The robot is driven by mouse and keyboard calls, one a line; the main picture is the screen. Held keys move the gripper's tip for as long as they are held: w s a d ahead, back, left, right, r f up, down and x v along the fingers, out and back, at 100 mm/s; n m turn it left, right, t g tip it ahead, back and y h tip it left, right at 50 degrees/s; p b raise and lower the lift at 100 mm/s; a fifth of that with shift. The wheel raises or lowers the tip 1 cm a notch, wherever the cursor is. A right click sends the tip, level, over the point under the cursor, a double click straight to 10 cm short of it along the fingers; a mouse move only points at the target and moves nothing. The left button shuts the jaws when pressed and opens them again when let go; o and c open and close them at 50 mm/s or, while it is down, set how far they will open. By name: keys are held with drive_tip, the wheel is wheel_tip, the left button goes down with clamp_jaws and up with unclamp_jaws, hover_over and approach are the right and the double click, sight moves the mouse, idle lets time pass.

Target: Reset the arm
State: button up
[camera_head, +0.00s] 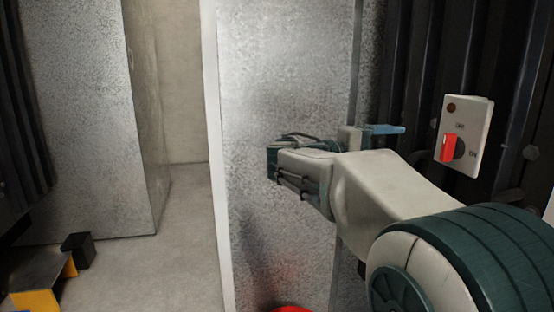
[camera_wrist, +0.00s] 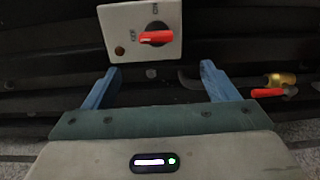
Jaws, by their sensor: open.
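My gripper (camera_wrist: 158,90) shows in the wrist view with its two blue fingers spread apart and nothing between them. In the head view my arm reaches in from the lower right, and a blue finger (camera_head: 385,130) of the gripper points right, toward a switch panel. The light switch panel (camera_head: 481,117) with a red rotary handle (camera_head: 448,147) is on the dark ribbed wall, apart from the finger. The same panel (camera_wrist: 115,27) and red handle (camera_wrist: 157,37) show beyond the fingers in the wrist view.
In the wrist view, a brass valve with a red lever (camera_wrist: 267,92) is at the right. In the head view, a grey metal cabinet (camera_head: 85,120) stands at left, with a yellow and black object (camera_head: 45,290) on the floor. Floor between the cabinets is clear. A red object (camera_head: 291,309) shows at the bottom edge.

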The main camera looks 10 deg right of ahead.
drive_tip(key=s+a+f+n+y+p, duration=0.1)
drive_tip(key=s+a+f+y+p, duration=0.3)
drive_tip(key=s+f+y+p, duration=0.55)
drive_tip(key=s+a+f+m+t+y+p, duration=0.1)
drive_tip(key=s+a+f+m+y+p, duration=0.1)
drive_tip(key=s+a+f+y, duration=0.4)
drive_tip(key=s+a+y+p, duration=0.1)
drive_tip(key=s+a+y, duration=0.1)
drive_tip(key=a, duration=0.3)
drive_tip(key=shift+s+a+f+p, duration=0.15)
drive_tip(key=shift+s+a+p, duration=0.1)
drive_tip(key=shift+a+p, duration=0.15)
